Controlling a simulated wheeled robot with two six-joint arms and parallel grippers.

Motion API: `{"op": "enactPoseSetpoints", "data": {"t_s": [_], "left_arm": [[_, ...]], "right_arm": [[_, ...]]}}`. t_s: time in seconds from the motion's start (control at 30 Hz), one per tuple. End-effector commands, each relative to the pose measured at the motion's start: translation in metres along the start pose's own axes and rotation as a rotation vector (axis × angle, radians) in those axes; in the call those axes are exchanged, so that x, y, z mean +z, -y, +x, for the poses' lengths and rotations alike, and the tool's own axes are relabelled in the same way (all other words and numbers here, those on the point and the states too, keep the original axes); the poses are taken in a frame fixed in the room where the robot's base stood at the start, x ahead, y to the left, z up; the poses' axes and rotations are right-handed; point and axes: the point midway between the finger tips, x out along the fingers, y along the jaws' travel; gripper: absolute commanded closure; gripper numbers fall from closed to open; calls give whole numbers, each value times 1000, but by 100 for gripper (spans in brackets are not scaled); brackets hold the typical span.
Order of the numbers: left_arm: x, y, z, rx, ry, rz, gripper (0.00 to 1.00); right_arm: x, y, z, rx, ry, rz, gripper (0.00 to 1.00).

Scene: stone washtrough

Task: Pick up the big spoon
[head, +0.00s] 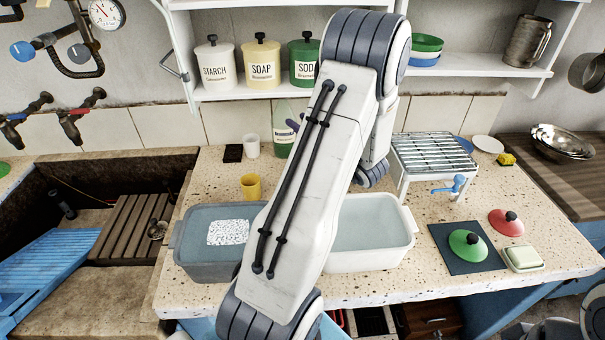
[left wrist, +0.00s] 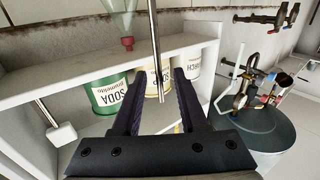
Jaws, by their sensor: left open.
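No whole spoon shows in either view. In the left wrist view, a thin upright metal rod (left wrist: 156,40) stands between the fingers of my left gripper (left wrist: 162,76); it may be the big spoon's handle, but I cannot tell, and its upper end leaves the picture. The fingers are open, one on each side of the rod. In the head view my left arm crosses the middle and hides most of the gripper; only a dark purple bit of the left gripper (head: 292,124) shows beside the arm, near the wall behind the counter. My right gripper is not in view.
A shelf (head: 230,91) carries the starch (head: 214,66), soap (head: 261,63) and soda (head: 303,62) canisters. A bottle (head: 283,138) stands beneath. A grey basin (head: 200,262), a white basin (head: 370,258), a yellow cup (head: 251,186) and a metal rack (head: 435,155) stand on the counter.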

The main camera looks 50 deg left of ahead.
Motion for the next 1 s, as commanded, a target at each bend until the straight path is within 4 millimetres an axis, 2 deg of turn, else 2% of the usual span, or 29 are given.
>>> {"op": "enactPoseSetpoints", "data": {"t_s": [0.03,0.17,0.43,0.53,0.57,1.0], "left_arm": [[-2,1,9,-3,0,2,57],[-1,0,21,-1,0,1,57],[0,0,23,1,1,1,57],[0,0,23,1,1,1,96],[0,0,23,1,1,1,100],[-4,0,23,1,0,0,100]], "right_arm": [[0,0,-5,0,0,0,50],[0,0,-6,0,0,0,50],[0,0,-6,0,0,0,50],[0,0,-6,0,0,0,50],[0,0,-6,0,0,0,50],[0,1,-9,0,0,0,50]]}}
